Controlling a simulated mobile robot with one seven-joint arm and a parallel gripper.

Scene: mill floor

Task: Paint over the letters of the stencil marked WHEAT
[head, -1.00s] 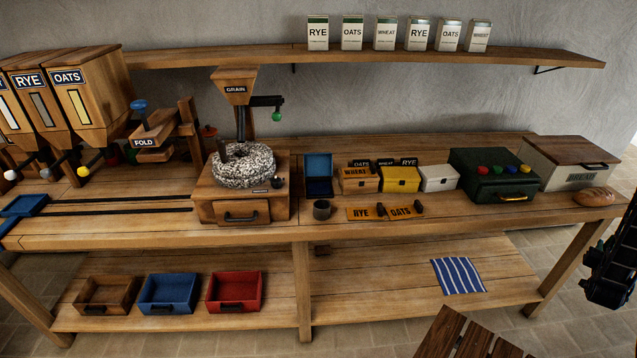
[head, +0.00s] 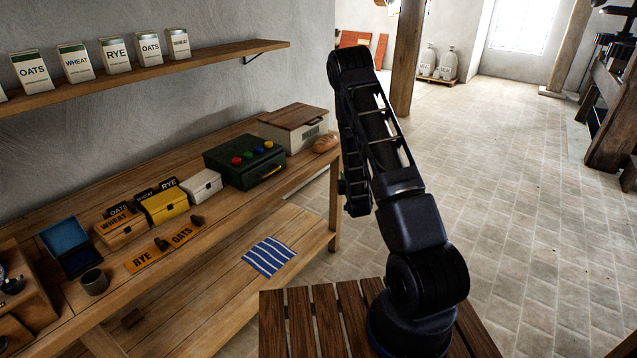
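An orange stencil marked WHEAT (head: 115,222) is at the front of a small wooden box (head: 123,236) on the bench, in the head view. Orange stencils marked RYE (head: 143,262) and OATS (head: 183,236) lie near the bench's front edge, each with a dark knob-like piece. A grey cup (head: 94,282) stands to their left. An open blue box (head: 68,246) is behind the cup. No paint or brush can be made out. My arm rises at the right, folded and away from the bench; its gripper cannot be made out.
A yellow box (head: 165,206), a white box (head: 202,186), a green case with coloured knobs (head: 245,162), a bread bin (head: 293,128) and a loaf (head: 326,142) line the bench. Labelled packets stand on the wall shelf (head: 150,72). Stone floor (head: 520,200) at right is open.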

